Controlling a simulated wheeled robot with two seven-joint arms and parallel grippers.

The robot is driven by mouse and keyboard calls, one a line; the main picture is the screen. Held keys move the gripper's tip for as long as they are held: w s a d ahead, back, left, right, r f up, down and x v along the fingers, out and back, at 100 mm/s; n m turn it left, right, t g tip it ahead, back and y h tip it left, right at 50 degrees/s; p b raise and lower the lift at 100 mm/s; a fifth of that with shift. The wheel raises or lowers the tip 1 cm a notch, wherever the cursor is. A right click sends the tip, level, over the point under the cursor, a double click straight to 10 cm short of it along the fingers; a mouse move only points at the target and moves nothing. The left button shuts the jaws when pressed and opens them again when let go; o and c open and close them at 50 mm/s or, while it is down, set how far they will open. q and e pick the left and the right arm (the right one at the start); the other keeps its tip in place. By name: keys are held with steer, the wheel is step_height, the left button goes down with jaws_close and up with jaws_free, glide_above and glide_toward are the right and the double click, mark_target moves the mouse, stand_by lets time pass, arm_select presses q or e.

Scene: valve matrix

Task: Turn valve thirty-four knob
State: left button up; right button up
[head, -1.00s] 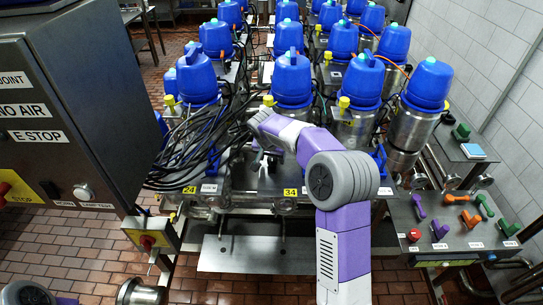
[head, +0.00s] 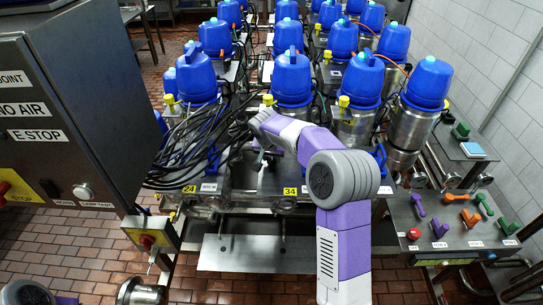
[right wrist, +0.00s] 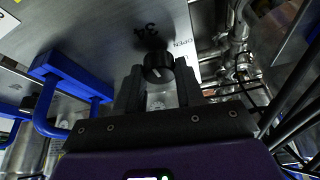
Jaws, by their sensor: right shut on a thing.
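The valve thirty-four knob (right wrist: 158,66) is a small round black knob with a white pointer line, on a metal panel with "34" and "OPEN" printed near it. My right gripper (right wrist: 158,84) is shut on it, with a dark finger on each side. In the head view my right gripper (head: 264,160) reaches down to the panel above the yellow "34" label (head: 290,191); the knob is hidden there. My left gripper is not in view.
A blue handle (right wrist: 70,90) stands left of the gripper in the wrist view. Black cables (head: 190,150) lie left of my right arm. Blue-capped valves (head: 292,80) stand behind. A grey control box (head: 70,100) is at left, and a bench with coloured handles (head: 440,228) at right.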

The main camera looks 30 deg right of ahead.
steer(key=n+t+y, duration=0.1)
steer(key=n, duration=0.2)
steer(key=shift+s+d+r, duration=0.1)
steer(key=shift+d, duration=0.05)
steer(key=n+y+p, duration=0.1)
steer(key=n, duration=0.2)
steer(key=n+y+p, duration=0.1)
steer(key=n, duration=0.1)
steer(key=shift+d+n, duration=0.15)
steer(key=shift+n, duration=0.25)
steer(key=n+y+p, duration=0.1)
steer(key=n+y, duration=0.1)
steer(key=n, duration=0.3)
steer(key=shift+d+p, duration=0.15)
steer(key=shift+p, duration=0.25)
steer(key=shift+n+g+y+p, duration=0.35)
steer(key=shift+n+y+p, duration=0.15)
steer(key=shift+n, duration=0.9)
steer(key=shift+n+g+y+p, duration=0.35)
steer(key=shift+n+y+p, duration=0.1)
steer(key=shift+n, duration=0.95)
steer(key=o, duration=1)
steer(key=shift+o, duration=0.2)
